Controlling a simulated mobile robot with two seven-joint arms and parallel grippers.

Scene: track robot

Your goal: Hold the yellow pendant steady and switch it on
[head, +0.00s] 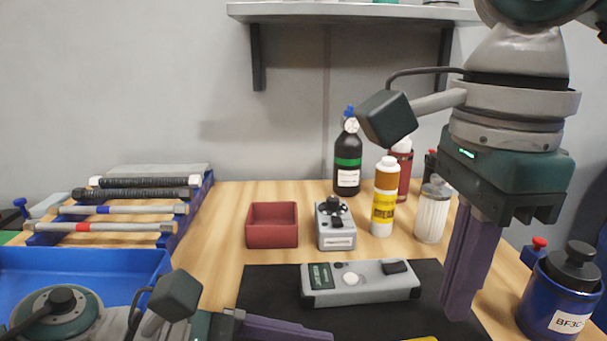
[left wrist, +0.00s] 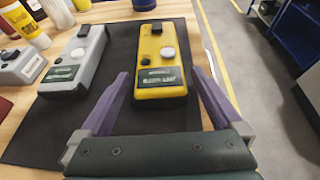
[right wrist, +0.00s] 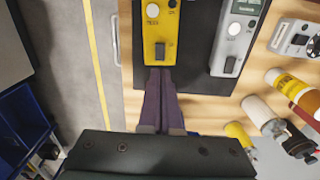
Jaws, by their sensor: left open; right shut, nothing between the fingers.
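The yellow pendant (left wrist: 157,88) lies on a black mat (left wrist: 52,135). In the left wrist view it has a black switch at its far end, a white round button and a dark label at its near end. Only a yellow sliver (head: 422,339) shows at the bottom of the head view. My left gripper (left wrist: 160,74) is open, its purple fingers on either side of the pendant's label end, with gaps visible. My right gripper (right wrist: 161,72) is shut and empty, its tips close to the pendant's black switch (right wrist: 160,50); contact cannot be told. It also shows in the head view (head: 460,312).
A similar grey pendant (head: 362,285) lies beside the yellow one. Behind stand a red box (head: 272,226), a small grey control box (head: 336,226), a yellow-labelled bottle (head: 383,205) and a white-ribbed jar (head: 432,212). A blue jar (head: 562,295) stands at right.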

